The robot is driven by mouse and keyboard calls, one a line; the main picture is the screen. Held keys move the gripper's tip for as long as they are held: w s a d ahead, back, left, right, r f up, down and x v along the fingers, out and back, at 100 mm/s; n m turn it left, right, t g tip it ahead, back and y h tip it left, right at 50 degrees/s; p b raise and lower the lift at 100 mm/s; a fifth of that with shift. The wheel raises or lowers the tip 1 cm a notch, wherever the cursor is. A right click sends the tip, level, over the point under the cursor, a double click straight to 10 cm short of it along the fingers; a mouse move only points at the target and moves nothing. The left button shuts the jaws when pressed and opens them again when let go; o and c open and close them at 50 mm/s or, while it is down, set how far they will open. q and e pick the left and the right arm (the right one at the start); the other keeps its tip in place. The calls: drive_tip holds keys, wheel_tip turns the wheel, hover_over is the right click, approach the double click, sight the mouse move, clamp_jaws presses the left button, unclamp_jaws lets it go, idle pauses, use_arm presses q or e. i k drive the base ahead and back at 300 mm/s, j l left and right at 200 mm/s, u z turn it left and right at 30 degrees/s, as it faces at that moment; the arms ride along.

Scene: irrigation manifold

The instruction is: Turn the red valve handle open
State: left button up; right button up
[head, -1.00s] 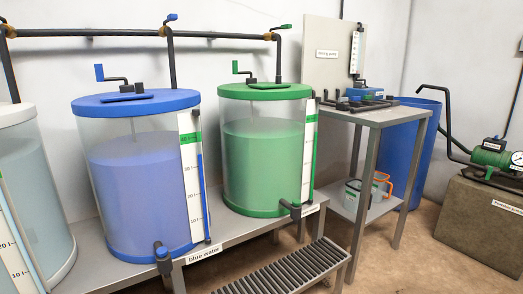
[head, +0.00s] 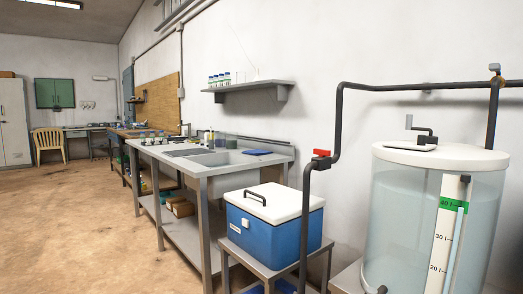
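The red valve handle (head: 321,153) sits on the dark pipe (head: 336,130) that runs down the wall, left of the clear tank. It is a small red lever lying roughly level across the pipe.
A clear tank with a white lid (head: 440,156) stands at the right. A blue cooler (head: 275,225) sits on a low stand below the valve. A steel sink table (head: 205,160) is left of it. A wall shelf (head: 250,87) holds small bottles. The floor at left is clear.

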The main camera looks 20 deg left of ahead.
sight(322, 153)
drive_tip(key=u, duration=0.3)
drive_tip(key=j+z, duration=0.1)
drive_tip(key=z, duration=0.4)
drive_tip(key=i+j+z, duration=0.15)
drive_tip(key=j, duration=0.2)
drive_tip(key=i+j+z, duration=0.2)
drive_tip(key=j, duration=0.15)
drive_tip(key=i+j+z, duration=0.15)
drive_tip(key=j, duration=0.2)
drive_tip(key=j+z, duration=0.2)
drive_tip(key=j, duration=0.15)
